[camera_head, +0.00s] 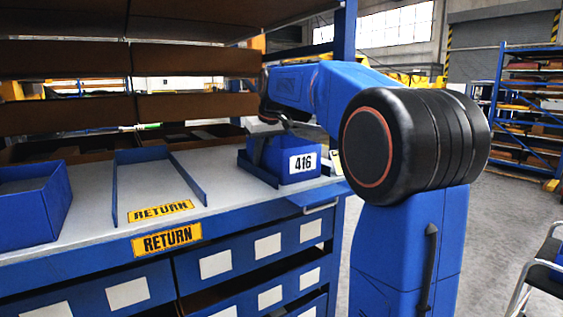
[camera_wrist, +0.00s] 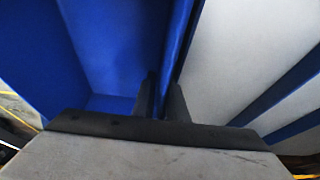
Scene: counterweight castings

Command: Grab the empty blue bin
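A blue bin (camera_head: 291,167) labelled 416 stands on the grey tabletop, at the right end of the bench in the head view. In the wrist view the blue bin (camera_wrist: 105,45) fills the left side; the part of its inside that shows is bare. My gripper (camera_head: 268,128) is over the bin's left side, partly hidden by my arm. In the wrist view my gripper (camera_wrist: 163,100) has one finger on each side of a bin wall. The fingers are close together and look shut on that wall. The bin rests level, with no visible gap beneath it.
Another blue bin (camera_head: 35,207) stands at the left end of the bench. Between them, a blue-railed slot (camera_head: 158,180) marked RETURN is empty. Brown shelves (camera_head: 190,60) hang above the bench, and a blue post (camera_head: 345,25) rises behind my arm. A chair (camera_head: 545,275) is at the right.

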